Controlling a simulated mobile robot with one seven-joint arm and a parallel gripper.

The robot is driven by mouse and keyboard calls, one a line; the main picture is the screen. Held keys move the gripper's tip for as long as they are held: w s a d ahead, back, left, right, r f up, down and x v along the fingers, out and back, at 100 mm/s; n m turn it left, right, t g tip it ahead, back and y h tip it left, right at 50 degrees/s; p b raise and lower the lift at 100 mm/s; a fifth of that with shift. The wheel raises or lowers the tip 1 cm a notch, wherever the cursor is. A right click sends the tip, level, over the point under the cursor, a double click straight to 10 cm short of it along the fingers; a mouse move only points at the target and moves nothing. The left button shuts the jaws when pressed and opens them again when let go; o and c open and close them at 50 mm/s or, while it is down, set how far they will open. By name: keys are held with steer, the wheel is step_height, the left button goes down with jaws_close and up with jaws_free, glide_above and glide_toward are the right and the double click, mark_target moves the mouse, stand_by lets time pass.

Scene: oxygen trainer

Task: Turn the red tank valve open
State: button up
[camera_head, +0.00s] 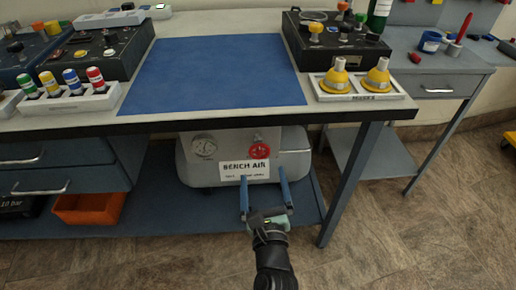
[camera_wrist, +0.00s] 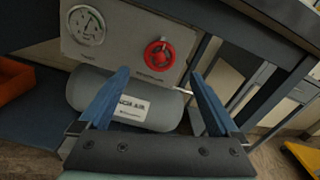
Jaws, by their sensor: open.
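The red tank valve (camera_head: 260,151) is a round handwheel on a pale panel under the workbench. It shows larger in the wrist view (camera_wrist: 159,55), above and between my fingers. The grey tank (camera_head: 188,172) labelled "BENCH AIR" lies under the bench, behind and below the panel. My gripper (camera_head: 265,182) is open and empty, with its two blue fingers in front of the tank and below the valve. In the wrist view my gripper (camera_wrist: 160,78) points toward the tank and valve, apart from the valve.
A pressure gauge (camera_head: 204,146) sits left of the valve. The bench top edge (camera_head: 200,123) overhangs it, and a bench leg (camera_head: 350,185) stands to the right. An orange bin (camera_head: 90,208) is on the lower shelf at left. The floor in front is clear.

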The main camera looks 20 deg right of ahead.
mark_target(260, 154)
steer(key=b+x, duration=0.4)
steer(key=x, duration=0.4)
steer(key=shift+w+f, duration=0.1)
steer(key=shift+f, duration=0.05)
steer(key=shift+b+x, duration=0.5)
steer(key=shift+x, duration=0.45)
steer(key=c, duration=1.4)
steer(key=shift+o, duration=0.2)
